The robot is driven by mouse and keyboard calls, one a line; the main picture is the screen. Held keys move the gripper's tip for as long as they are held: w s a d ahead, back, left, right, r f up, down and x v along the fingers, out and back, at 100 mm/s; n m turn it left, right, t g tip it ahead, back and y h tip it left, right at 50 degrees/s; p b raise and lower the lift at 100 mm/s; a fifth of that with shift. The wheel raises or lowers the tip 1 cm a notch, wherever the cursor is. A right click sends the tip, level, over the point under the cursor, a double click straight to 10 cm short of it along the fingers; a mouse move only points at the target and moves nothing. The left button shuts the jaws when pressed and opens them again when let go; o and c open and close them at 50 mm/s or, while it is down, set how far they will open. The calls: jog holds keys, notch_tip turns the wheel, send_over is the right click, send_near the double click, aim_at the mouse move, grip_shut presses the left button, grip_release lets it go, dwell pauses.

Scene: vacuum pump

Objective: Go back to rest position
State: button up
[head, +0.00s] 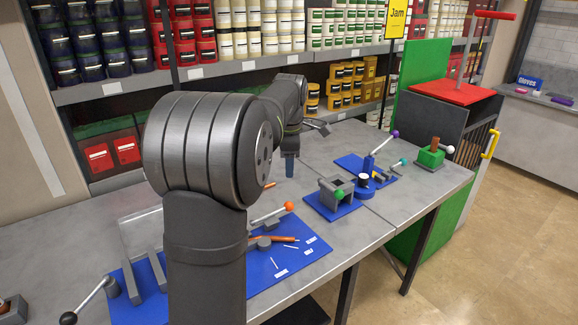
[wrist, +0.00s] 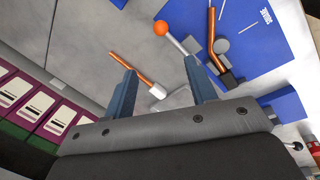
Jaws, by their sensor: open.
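My gripper (wrist: 157,66) is open and empty above the grey table. In the wrist view a copper-coloured rod with a pale end (wrist: 130,68) lies below, between the fingers in the picture. A lever with an orange ball (wrist: 161,28) stands on a blue board (wrist: 262,50) just beyond the fingertips. A bent copper pipe (wrist: 211,40) is also on that board. The same board (head: 318,228) shows partly behind my arm in the head view.
A grey block fixture (head: 336,190), a purple-knobbed lever fixture (head: 381,150) and a green box (head: 431,157) stand farther right on the table. A black-knobbed lever (head: 90,300) is at front left. Stocked shelves (head: 245,66) rise behind the table.

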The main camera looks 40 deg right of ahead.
aim_at(289, 203)
jog(key=w+f, duration=0.1)
jog(key=f, duration=0.4)
jog(key=w+d+f, duration=0.1)
jog(key=f, duration=1.1)
jog(key=shift+w+d+f, duration=0.1)
jog(key=shift+w+d, duration=0.3)
